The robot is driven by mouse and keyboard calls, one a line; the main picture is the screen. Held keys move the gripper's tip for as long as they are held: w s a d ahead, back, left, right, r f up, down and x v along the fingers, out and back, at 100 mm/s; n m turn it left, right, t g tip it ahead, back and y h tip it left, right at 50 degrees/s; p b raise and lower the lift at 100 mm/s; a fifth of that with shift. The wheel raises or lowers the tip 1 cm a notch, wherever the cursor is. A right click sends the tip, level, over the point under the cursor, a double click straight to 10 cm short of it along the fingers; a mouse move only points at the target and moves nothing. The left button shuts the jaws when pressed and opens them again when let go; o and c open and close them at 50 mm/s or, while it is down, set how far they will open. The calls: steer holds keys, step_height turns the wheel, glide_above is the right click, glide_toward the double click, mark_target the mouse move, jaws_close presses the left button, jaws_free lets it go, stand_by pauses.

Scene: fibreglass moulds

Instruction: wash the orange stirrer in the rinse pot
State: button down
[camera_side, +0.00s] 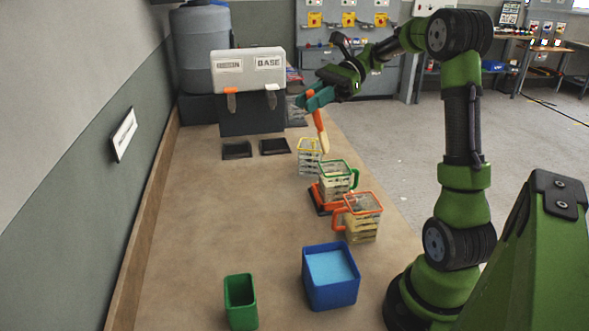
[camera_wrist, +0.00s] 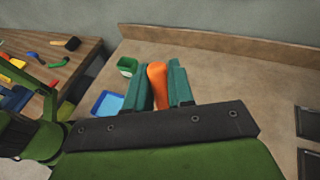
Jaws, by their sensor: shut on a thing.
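The orange stirrer (camera_side: 320,124) hangs tilted from my gripper (camera_side: 309,99), its pale lower end down. My gripper's teal fingers are shut on its handle; in the wrist view the handle (camera_wrist: 157,82) shows between the fingers (camera_wrist: 160,90). The pale end shows near the right rim of the yellow-rimmed cup (camera_side: 308,158); I cannot tell whether it is above it or beyond it. A blue square pot (camera_side: 331,293) with light blue liquid, seemingly the rinse pot, stands at the near end of the bench, far from the stirrer. It also shows in the wrist view (camera_wrist: 107,103).
An orange-rimmed cup (camera_side: 361,220) stands nearer. A green bin (camera_side: 240,303) stands left of the blue pot. A resin and base dispenser (camera_side: 248,70) is at the back. The bench's left side is clear.

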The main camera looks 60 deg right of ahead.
steer(key=s+a+f+n+g+y, duration=0.15)
steer(key=s+a+n+g, duration=0.25)
steer(key=s+a+g, duration=0.45)
steer(key=s+a+f+n+g, duration=0.25)
steer(key=s+a, duration=0.35)
steer(key=a, duration=0.6)
step_height(320, 180, down, 10)
steer(key=shift+d, duration=0.25)
steer(key=shift+s+f+n, duration=0.1)
steer(key=shift+n, duration=0.15)
